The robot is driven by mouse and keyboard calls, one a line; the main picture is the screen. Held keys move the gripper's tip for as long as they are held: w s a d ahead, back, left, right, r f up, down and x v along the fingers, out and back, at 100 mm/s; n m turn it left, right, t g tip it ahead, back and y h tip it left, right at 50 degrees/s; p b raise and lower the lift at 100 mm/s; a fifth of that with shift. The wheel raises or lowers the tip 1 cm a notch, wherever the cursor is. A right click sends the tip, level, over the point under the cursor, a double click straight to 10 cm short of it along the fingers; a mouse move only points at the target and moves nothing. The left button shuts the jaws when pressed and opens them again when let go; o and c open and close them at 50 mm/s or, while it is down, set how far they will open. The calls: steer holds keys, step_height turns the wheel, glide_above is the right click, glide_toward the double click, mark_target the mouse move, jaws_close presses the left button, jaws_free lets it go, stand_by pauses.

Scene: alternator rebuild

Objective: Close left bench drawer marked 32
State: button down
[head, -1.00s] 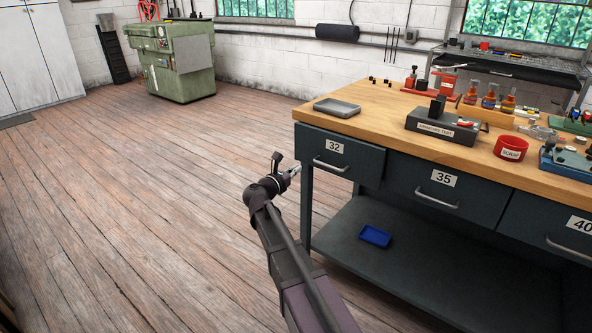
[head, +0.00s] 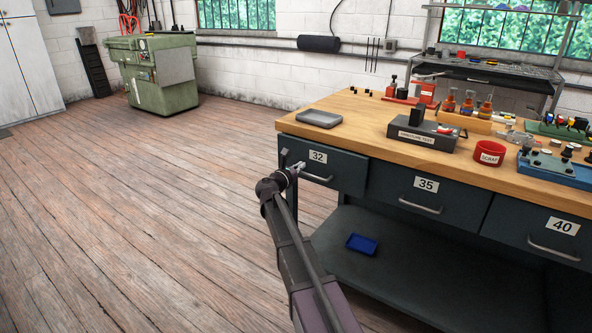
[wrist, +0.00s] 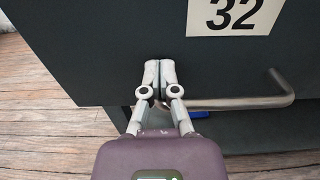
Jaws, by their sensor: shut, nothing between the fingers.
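The drawer marked 32 (head: 345,174) is the leftmost dark grey drawer under the wooden bench top. Its front seems to stand slightly proud of the drawer beside it; how far is hard to tell. Its metal bar handle (head: 320,180) is below the white 32 label, and the handle also shows in the wrist view (wrist: 240,103). My gripper (head: 301,167) is shut and empty in front of the drawer's left part. In the wrist view, my fingertips (wrist: 160,65) are together before the drawer front (wrist: 110,50), by the handle's left end. I cannot tell if they touch it.
Drawers 35 (head: 418,203) and 40 (head: 535,245) are to the right. A lower shelf (head: 400,270) holds a blue tray (head: 362,244). The wooden floor (head: 130,220) to the left is clear.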

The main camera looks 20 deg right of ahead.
mark_target(306, 161)
steer(key=shift+w+d, duration=0.1)
stand_by(0.3)
steer(key=shift+x, duration=1.8)
steer(key=shift+w+r, duration=0.1)
steer(key=v, duration=1.4)
steer(key=shift+s+a, duration=0.25)
steer(key=shift+s, duration=0.1)
